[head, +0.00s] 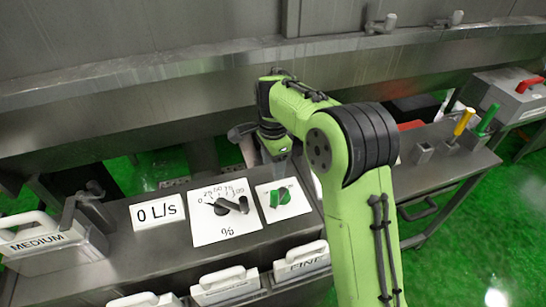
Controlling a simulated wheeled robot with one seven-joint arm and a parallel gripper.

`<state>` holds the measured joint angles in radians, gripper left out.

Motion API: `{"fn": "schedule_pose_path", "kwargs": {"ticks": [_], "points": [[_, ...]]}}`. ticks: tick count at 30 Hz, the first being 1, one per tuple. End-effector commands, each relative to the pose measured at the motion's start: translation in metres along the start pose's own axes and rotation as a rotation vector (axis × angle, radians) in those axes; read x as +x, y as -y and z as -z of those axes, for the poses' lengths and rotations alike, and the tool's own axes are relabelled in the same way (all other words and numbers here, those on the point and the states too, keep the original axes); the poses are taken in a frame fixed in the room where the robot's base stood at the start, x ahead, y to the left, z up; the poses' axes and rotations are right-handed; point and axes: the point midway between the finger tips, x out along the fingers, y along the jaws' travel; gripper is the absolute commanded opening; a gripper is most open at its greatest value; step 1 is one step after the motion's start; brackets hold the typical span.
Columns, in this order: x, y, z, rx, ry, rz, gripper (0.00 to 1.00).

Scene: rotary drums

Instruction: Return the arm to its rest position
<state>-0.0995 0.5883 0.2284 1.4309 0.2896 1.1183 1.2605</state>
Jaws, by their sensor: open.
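My green and black arm rises from the bottom right of the head view, bends at a large black-banded joint, and reaches left and down. My gripper (273,157) points down above the back edge of the grey bench, behind the panel with the green knob (279,197). Its fingers are small and partly hidden by the arm's wrist, and no object shows between them. It is apart from the knobs, as far as I can see.
Yellow (463,122) and green (487,120) handles stand at right. A large metal drum wall (130,80) runs behind.

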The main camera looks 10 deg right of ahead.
Motion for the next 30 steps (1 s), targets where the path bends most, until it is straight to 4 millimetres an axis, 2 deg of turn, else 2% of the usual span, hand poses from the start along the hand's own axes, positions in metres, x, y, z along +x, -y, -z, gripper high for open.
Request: {"fn": "schedule_pose_path", "kwargs": {"ticks": [3, 17, 20, 23, 25, 30], "points": [[-0.010, 0.000, 0.000, -0.001, 0.000, 0.001, 0.54], [-0.010, -0.001, 0.000, -0.003, -0.001, 0.001, 0.54], [-0.026, -0.011, 0.003, -0.060, -0.017, 0.025, 0.54], [-0.061, -0.042, 0.010, -0.206, -0.062, 0.074, 0.54], [-0.085, -0.072, 0.013, -0.335, -0.103, 0.111, 0.54], [-0.121, -0.151, 0.016, -0.632, -0.203, 0.184, 0.54]]}}
